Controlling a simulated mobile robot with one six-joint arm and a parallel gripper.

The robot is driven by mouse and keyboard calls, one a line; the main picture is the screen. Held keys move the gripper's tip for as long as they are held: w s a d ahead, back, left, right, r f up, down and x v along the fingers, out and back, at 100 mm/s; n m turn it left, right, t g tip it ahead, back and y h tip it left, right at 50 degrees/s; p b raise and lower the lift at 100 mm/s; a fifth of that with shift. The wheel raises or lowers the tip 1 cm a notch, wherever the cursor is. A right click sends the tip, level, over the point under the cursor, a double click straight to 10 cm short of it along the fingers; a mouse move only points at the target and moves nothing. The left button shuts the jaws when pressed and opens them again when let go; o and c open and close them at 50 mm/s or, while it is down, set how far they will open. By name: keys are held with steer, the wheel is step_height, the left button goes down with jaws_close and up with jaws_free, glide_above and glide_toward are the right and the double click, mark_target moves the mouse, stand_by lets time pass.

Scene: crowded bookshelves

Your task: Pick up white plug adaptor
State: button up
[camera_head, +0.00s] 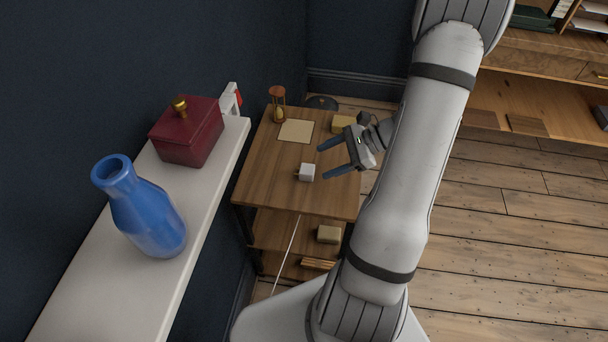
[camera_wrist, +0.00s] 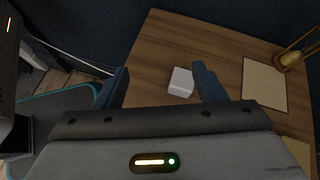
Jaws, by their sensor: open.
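The white plug adaptor (camera_head: 307,172) is a small white block on the wooden table (camera_head: 262,180), near the table's middle. In the wrist view the adaptor (camera_wrist: 181,82) lies just beyond my fingertips, between them and nearer the right finger. My gripper (camera_head: 321,161) is open and empty, with its blue fingers above the table at the right of the adaptor. The fingers also show in the wrist view (camera_wrist: 162,78). I cannot tell the exact height of the fingers above the adaptor.
A sheet of paper (camera_head: 296,131), an hourglass-like object (camera_head: 278,104) and a yellowish block (camera_head: 343,123) are on the table. A white shelf (camera_head: 90,286) at the left bears a blue vase (camera_head: 140,212) and a red box (camera_head: 187,132). The table's front left is clear.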

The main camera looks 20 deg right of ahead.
mark_target(318, 178)
steer(key=d+f+m+t, duration=0.1)
steer(key=f, duration=0.1)
steer(key=d+f+m+t+b, duration=0.1)
steer(key=d+f+m, duration=0.1)
steer(key=f, duration=0.1)
steer(key=d+f+m+t+b, duration=0.1)
steer(key=d+f, duration=0.1)
steer(key=shift+w+f+m, duration=0.25)
steer(key=shift+f+m, duration=0.05)
steer(key=shift+f, duration=0.05)
steer(key=shift+t, duration=0.3)
steer(key=x, duration=0.7)
steer(key=shift+a, duration=0.4)
steer(key=c, duration=1.1)
